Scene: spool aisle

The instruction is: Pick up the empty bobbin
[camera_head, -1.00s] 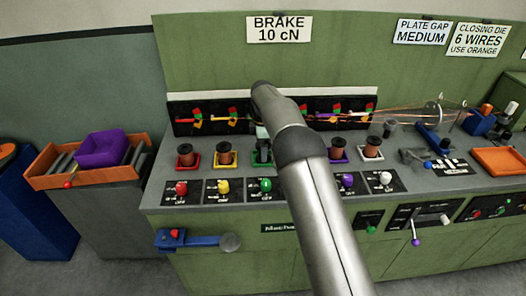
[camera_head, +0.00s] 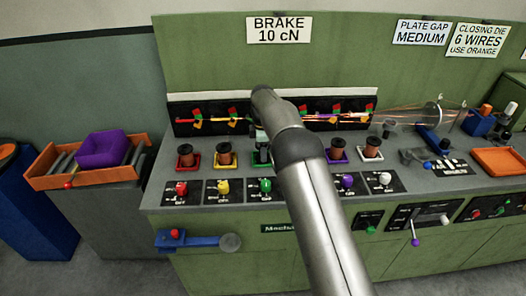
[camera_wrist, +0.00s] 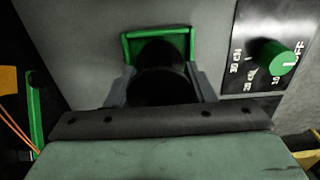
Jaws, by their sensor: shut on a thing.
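The empty bobbin (camera_wrist: 162,60) looks dark, with no copper visible on it, in the wrist view. It sits at the green square holder (camera_wrist: 128,50), which also shows in the head view (camera_head: 255,158). My gripper (camera_wrist: 163,85) has one finger on each side of the bobbin and is shut on it. In the head view my gripper (camera_head: 262,142) is low over the green holder, partly hidden by my arm. The bobbin's lower part is hidden by the gripper body, so I cannot tell whether it is clear of the holder.
Copper-wound bobbins stand in the red (camera_head: 185,155), yellow (camera_head: 224,154), purple (camera_head: 337,149) and white (camera_head: 372,147) holders. A green knob (camera_wrist: 276,57) is close on the right. Thin wires (camera_head: 395,116) run behind. An orange bin (camera_head: 50,180) holds a purple box at left.

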